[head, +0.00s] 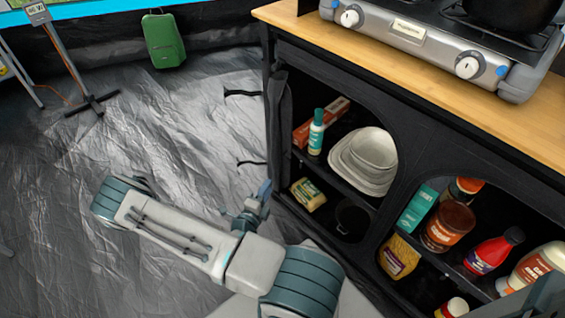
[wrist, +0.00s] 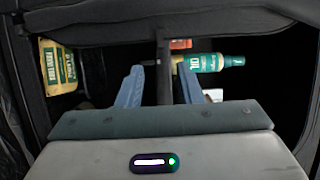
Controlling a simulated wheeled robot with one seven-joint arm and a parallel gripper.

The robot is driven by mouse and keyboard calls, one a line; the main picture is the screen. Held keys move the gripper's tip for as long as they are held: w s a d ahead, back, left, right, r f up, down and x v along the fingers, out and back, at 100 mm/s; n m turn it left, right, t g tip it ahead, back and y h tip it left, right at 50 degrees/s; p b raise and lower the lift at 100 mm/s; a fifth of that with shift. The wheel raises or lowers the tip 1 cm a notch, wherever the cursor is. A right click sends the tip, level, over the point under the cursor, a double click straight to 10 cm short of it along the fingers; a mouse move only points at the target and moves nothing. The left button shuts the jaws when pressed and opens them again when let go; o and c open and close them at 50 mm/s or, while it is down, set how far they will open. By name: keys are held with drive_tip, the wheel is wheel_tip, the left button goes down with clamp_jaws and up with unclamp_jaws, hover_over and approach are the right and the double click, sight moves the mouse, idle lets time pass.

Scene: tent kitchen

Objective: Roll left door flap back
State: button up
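The left door flap looks like a dark, rolled band of black fabric (head: 279,112) along the left edge of the cabinet's left opening. Two thin black ties stick out left of it, an upper tie (head: 242,93) and a lower tie (head: 251,162). My gripper (head: 262,192) is low in front of the opening's left edge, near the band's lower end. In the wrist view my gripper (wrist: 158,82) has its blue fingers apart, with the dark shelf edge (wrist: 164,60) showing between them. A dark fabric band (wrist: 225,20) crosses the top there. Contact with the fabric cannot be told.
The cabinet's left opening holds a green-capped bottle (head: 316,133), white bowls (head: 364,158) and a yellow packet (head: 308,194). Jars and bottles fill the right opening. A stove (head: 430,40) stands on the wooden top (head: 283,14). Crinkled grey floor (head: 190,120) lies open at left.

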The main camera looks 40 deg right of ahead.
sight(285, 158)
drive_tip(key=b+x, duration=0.3)
drive_tip(key=x, duration=1)
clamp_jaws()
